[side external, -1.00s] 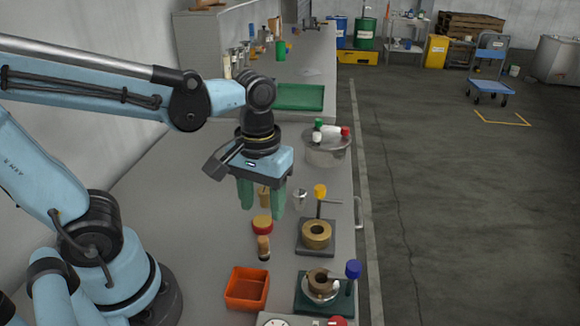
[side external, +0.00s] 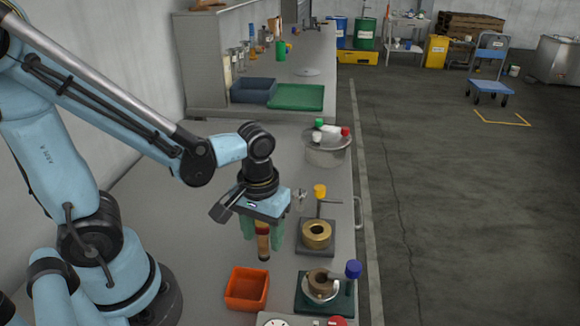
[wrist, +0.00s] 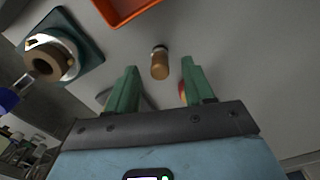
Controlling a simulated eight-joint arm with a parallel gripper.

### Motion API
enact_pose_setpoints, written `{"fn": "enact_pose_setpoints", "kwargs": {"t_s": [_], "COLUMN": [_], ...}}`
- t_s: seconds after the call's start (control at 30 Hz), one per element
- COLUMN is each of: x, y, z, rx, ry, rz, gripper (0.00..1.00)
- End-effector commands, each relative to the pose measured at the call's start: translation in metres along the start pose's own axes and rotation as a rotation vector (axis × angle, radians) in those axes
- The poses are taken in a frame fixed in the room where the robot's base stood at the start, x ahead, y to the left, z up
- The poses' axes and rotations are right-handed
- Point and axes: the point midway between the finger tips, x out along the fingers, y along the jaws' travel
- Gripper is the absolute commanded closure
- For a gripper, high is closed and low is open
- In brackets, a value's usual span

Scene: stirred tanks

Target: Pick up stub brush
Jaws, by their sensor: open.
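The likely stub brush (side external: 264,247) is a short upright piece with a brown body and a darker band, standing on the grey bench. In the wrist view the brush (wrist: 160,64) shows just ahead of and between the green fingertips, with clear space on both sides. My gripper (side external: 263,237) is open and points down over it; it also shows in the wrist view (wrist: 160,74). Nothing is held. A red and yellow round piece (side external: 262,226) is partly hidden between the fingers behind the brush; its edge shows by the right finger in the wrist view (wrist: 183,94).
An orange tray (side external: 247,288) lies in front of the brush. To the right are a brass ring on a dark base (side external: 316,235) and a green-based fixture with a blue knob (side external: 322,289). A grey lidded pot (side external: 327,152) stands farther back. The bench left of the gripper is clear.

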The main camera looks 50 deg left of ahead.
Motion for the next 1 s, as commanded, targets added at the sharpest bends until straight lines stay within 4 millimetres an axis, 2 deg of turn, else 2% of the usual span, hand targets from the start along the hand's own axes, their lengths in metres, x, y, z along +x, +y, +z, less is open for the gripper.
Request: {"fn": "enact_pose_setpoints", "kwargs": {"t_s": [0.23,0.6,0.93,1.0], "x": [0.018,0.021,0.021,0.021], "y": [0.0,0.0,0.0,0.0], "z": [0.0,0.0,0.0,0.0], "rx": [0.0,0.0,0.0,0.0], "ry": [0.0,0.0,0.0,0.0], "rz": [0.001,0.001,0.001,0.001], "gripper": [0.48,0.49,1.0,1.0]}}
